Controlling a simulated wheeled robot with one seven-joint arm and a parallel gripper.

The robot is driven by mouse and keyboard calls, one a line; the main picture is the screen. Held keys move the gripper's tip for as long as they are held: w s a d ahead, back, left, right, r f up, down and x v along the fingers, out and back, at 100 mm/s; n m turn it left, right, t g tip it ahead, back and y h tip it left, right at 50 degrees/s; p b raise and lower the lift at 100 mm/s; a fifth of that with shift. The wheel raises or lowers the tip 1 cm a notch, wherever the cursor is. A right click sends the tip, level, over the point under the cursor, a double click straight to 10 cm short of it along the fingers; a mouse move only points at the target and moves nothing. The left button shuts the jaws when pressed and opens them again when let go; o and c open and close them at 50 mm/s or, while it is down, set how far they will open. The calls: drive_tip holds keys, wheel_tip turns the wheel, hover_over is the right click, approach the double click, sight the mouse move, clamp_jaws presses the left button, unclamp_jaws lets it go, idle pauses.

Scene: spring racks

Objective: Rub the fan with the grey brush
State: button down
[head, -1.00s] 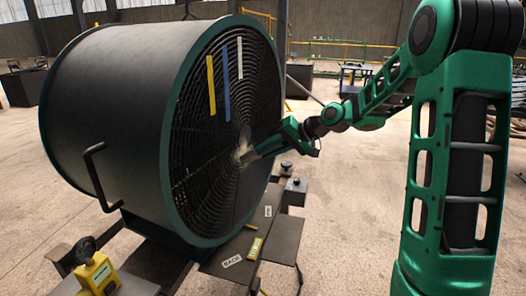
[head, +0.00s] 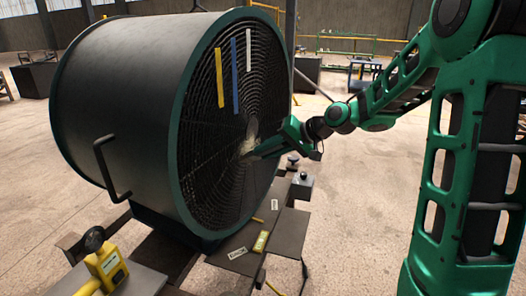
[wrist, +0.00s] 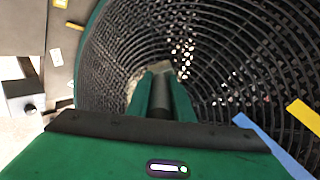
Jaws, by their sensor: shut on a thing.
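The fan (head: 125,100) is a large dark drum with a round wire grille facing right. Yellow, blue and white strips mark the upper grille. My gripper (head: 251,156) is at the middle of the grille, reaching in from the right. In the wrist view my gripper (wrist: 160,80) is shut on a dark grey handle (wrist: 161,100), which I take to be the grey brush. A pale tan patch (head: 248,145) shows at the fingertips by the grille centre; I cannot tell if it is the bristles or dirt. Whether the brush touches the grille is unclear.
A dark stand with flat plates (head: 240,250) lies under the fan, bearing small labels. A yellow device with a black knob (head: 106,262) is at the lower left. A small grey box (head: 302,184) with a knob is right of the stand. Open floor lies at right.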

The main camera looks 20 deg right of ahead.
drive_tip(key=shift+r, duration=0.65)
drive_tip(key=w+d+r, duration=0.1)
drive_tip(key=w+d, duration=0.6)
drive_tip(key=shift+w+d, duration=0.15)
drive_tip(key=shift+w, duration=0.1)
idle(2.2)
drive_tip(key=shift+r, duration=0.1)
drive_tip(key=shift+s+a, duration=3.65)
drive_tip(key=shift+s, duration=0.1)
drive_tip(key=shift+r, duration=0.65)
drive_tip(key=w+d, duration=0.5)
drive_tip(key=shift+w, duration=0.15)
